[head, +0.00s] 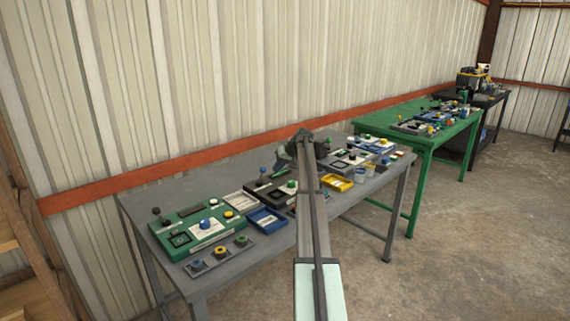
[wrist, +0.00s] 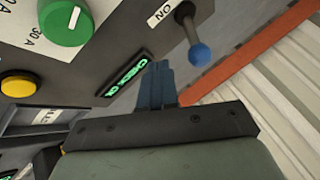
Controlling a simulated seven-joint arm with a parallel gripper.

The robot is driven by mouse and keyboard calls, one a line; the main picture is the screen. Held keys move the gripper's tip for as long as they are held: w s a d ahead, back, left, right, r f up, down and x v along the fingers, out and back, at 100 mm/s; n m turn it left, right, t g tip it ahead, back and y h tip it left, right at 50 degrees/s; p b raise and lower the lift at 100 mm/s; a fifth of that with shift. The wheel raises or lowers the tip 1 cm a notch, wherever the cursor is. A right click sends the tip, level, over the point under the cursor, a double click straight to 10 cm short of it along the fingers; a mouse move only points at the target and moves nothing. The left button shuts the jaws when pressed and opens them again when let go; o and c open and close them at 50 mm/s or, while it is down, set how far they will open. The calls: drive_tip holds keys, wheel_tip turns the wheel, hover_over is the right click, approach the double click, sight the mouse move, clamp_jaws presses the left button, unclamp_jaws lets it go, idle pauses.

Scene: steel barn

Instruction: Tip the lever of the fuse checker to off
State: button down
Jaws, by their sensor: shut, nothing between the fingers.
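The fuse checker appears to be the dark panel (head: 267,195) on the grey table in the head view, partly hidden by my arm. In the wrist view its dark face (wrist: 118,48) carries a lever (wrist: 190,30) with a blue ball tip (wrist: 201,54). A white label (wrist: 165,13) by the lever's base shows the letters N and O, perhaps an upside-down "ON". A lit green display (wrist: 128,73) seems to read "CHECK OK". My gripper (wrist: 158,68) is shut and empty, near the display and beside the ball, apparently apart from it. It also shows above the table (head: 303,140).
A green knob (wrist: 64,22) and a yellow button (wrist: 17,84) are on the panel. A green device (head: 200,228) stands to the left, with a blue tray (head: 267,220) and a yellow tray (head: 338,183) nearby. The corrugated wall (head: 220,70) and orange rail (head: 150,178) are close behind.

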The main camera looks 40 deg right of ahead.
sight(263, 170)
drive_tip(key=shift+w+a+r, duration=0.1)
drive_tip(key=shift+w+a, duration=0.25)
drive_tip(key=shift+a, duration=0.2)
drive_tip(key=shift+w+a+r, duration=0.1)
drive_tip(key=shift+w+a, duration=0.2)
drive_tip(key=shift+a, duration=0.25)
drive_tip(key=shift+a, duration=0.1)
drive_tip(key=shift+a+r+h, duration=0.15)
drive_tip(key=shift+a+h, duration=0.05)
drive_tip(key=shift+h, duration=0.1)
drive_tip(key=shift+a+r+h, duration=0.1)
drive_tip(key=shift+a+h, duration=0.1)
drive_tip(key=shift+h, duration=0.1)
drive_tip(key=shift+a+r+n, duration=0.15)
drive_tip(key=shift+a+n, duration=0.15)
drive_tip(key=shift+a, duration=0.1)
drive_tip(key=h, duration=0.1)
drive_tip(key=a+h, duration=0.1)
drive_tip(key=a, duration=0.1)
drive_tip(key=shift+s+a+r+n+h, duration=0.1)
drive_tip(key=shift+a+r+n+h, duration=0.15)
drive_tip(key=shift+n+h, duration=0.15)
drive_tip(key=shift+a+n+h, duration=0.4)
drive_tip(key=shift+a+h, duration=0.7)
drive_tip(key=shift+a, duration=0.25)
